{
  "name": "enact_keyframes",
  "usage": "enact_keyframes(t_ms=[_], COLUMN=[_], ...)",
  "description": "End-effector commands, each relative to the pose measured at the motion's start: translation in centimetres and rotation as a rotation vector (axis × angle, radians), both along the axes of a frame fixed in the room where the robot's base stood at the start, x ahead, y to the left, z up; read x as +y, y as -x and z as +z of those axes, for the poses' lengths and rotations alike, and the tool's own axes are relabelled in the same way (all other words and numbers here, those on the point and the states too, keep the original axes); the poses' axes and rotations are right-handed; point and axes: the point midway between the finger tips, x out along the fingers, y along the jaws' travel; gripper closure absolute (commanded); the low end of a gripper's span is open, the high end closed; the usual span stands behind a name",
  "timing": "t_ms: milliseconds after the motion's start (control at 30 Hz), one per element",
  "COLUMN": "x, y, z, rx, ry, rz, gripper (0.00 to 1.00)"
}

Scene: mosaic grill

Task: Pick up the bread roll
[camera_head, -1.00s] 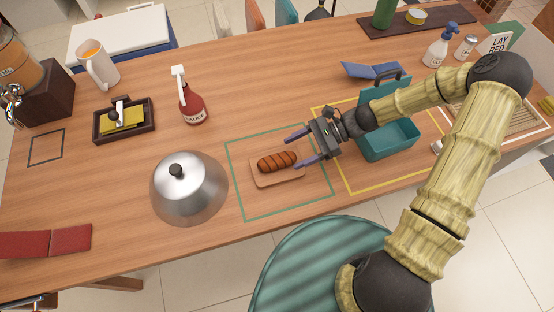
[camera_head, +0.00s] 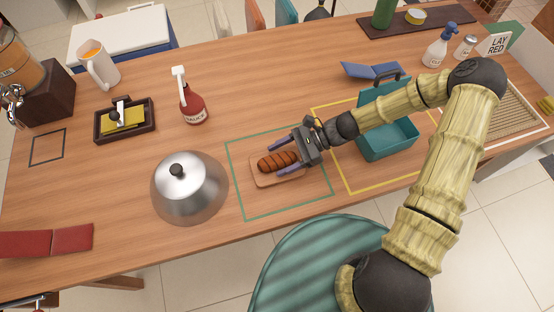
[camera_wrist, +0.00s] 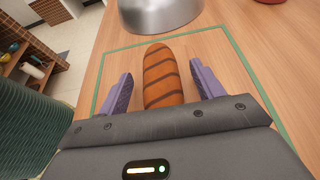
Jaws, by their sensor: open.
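In the wrist view the roll (camera_wrist: 161,75) lies lengthwise between the two purple fingers of my gripper (camera_wrist: 160,88). My gripper (camera_head: 279,157) is open, with one finger on each side of the roll and a visible gap on both sides in the wrist view. The roll's near end is hidden behind the gripper body in the wrist view.
A metal dome lid (camera_head: 190,190) stands left of the board. A teal box with a handle (camera_head: 388,142) stands to the right inside a yellow outline.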

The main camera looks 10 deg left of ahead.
Motion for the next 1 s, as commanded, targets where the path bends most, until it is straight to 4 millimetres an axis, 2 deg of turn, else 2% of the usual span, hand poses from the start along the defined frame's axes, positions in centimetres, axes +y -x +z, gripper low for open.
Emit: enact_keyframes(t_ms=[167,400,767,1000], x=[0.0,0.0,0.0,0.0], y=[0.0,0.0,0.0,-0.1], z=[0.0,0.0,0.5,3.6], rx=[0.000,0.000,-0.001,-0.005], ry=[0.000,0.000,0.000,0.001], rz=[0.000,0.000,0.000,0.002], gripper=[0.33,0.80,0.82,0.82])
